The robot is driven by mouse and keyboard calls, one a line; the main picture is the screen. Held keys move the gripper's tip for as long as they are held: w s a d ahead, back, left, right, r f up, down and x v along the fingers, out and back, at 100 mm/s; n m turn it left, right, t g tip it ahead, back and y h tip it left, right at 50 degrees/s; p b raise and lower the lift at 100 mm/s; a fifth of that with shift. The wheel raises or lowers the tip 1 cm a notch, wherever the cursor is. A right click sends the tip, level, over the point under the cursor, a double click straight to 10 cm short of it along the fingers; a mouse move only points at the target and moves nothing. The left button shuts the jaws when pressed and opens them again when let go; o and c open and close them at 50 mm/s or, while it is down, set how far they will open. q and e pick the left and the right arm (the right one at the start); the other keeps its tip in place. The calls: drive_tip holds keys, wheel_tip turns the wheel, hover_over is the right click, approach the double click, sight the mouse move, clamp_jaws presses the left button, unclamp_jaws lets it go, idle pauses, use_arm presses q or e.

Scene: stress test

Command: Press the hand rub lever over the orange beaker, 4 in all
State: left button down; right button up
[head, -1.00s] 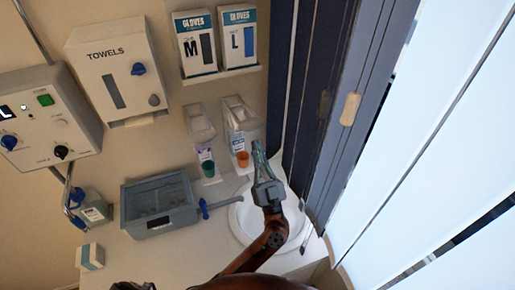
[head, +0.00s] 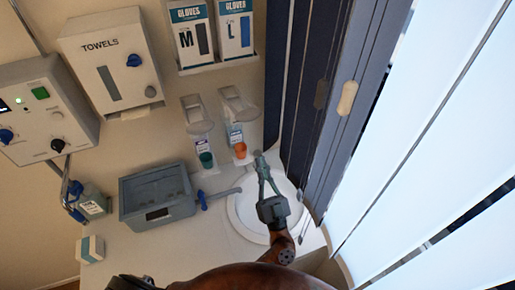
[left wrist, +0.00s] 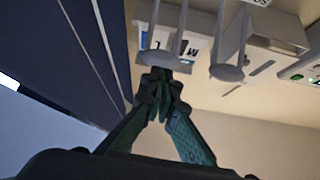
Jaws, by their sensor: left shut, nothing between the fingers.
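Two white lever dispensers hang on the wall in the head view. The right-hand dispenser (head: 238,106) is above the orange beaker (head: 240,150), and the left-hand one (head: 197,115) is above a green beaker (head: 206,159). My left gripper (head: 259,156) is shut and empty, just right of the orange beaker and over the sink's back edge. In the left wrist view its closed fingertips (left wrist: 160,84) point toward a rounded lever end (left wrist: 158,60); I cannot tell whether they touch. Another lever end (left wrist: 228,72) shows to the right. My right gripper is not in view.
A round white sink (head: 240,215) lies under my left gripper. A grey bin (head: 157,198) stands left of it. Dark blinds (head: 300,110) stand close on the right. A towel dispenser (head: 112,65) and glove boxes (head: 192,40) hang above.

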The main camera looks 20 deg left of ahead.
use_arm(q)
drive_tip(key=v, duration=0.3)
drive_tip(key=shift+s+d+f, duration=0.2)
drive_tip(key=shift+f, duration=0.05)
idle(0.4)
